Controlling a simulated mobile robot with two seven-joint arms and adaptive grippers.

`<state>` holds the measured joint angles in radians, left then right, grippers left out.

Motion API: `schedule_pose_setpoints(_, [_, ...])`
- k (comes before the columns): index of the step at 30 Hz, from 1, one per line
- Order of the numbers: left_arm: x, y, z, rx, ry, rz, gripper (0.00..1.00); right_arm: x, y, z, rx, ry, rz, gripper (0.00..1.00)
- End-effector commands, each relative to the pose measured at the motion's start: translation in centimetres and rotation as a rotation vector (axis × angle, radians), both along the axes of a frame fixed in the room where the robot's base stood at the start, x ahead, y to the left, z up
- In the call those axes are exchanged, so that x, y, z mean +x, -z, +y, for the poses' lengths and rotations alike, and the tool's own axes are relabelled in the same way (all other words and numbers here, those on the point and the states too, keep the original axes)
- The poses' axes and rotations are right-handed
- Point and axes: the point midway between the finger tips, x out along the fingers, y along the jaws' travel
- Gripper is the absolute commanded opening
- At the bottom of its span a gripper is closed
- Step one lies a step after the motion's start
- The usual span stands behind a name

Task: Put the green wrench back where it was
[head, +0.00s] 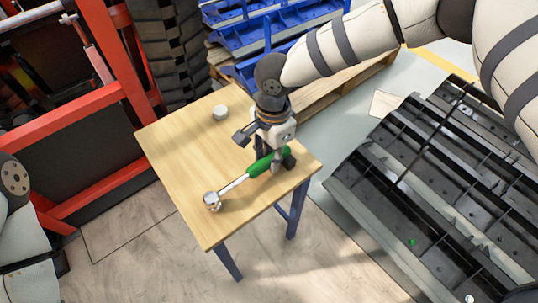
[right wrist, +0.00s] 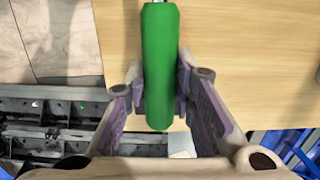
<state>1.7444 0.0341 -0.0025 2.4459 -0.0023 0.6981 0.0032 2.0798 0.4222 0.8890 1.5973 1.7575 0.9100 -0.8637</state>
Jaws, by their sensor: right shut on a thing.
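The green wrench (head: 262,165) has a green handle and a bare metal shaft ending in a round metal head at the lower left. It is at the right part of the wooden table (head: 183,150); I cannot tell whether it touches the top. My right gripper (head: 273,160) comes from above and is shut on the green handle near its end. In the right wrist view the handle (right wrist: 160,62) lies between the two fingers, and most of the metal part is out of frame. My left arm shows at the left edge, its gripper out of view.
A small pale round object (head: 220,112) stands at the table's back. The rest of the tabletop is clear. A red metal frame (head: 110,95) is at the left, blue parts on a pallet (head: 262,32) are behind, and dark track plates (head: 440,185) lie at the right.

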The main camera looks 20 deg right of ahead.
Motion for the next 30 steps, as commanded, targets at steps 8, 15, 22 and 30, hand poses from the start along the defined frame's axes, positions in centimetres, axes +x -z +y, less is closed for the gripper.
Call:
schedule_pose_setpoints(8, [-0.1, 0.1, 0.0, 0.000, 0.000, 0.003, 0.40, 0.0, 0.2, 0.0, 0.002, 0.001, -0.001, 0.00])
schedule_pose_setpoints(15, [0.0, 0.1, 0.0, 0.000, 0.000, 0.001, 0.40, 0.0, 0.1, 0.0, 0.001, 0.001, -0.002, 0.44])
schedule_pose_setpoints(22, [0.1, -0.2, 0.0, 0.000, 0.000, -0.004, 0.40, 0.2, -1.0, -0.1, 0.001, 0.002, -0.005, 0.44])
schedule_pose_setpoints(30, [0.7, -0.8, 0.0, 0.000, 0.000, -0.023, 0.40, 0.3, -8.3, -0.4, 0.002, 0.003, -0.009, 0.44])
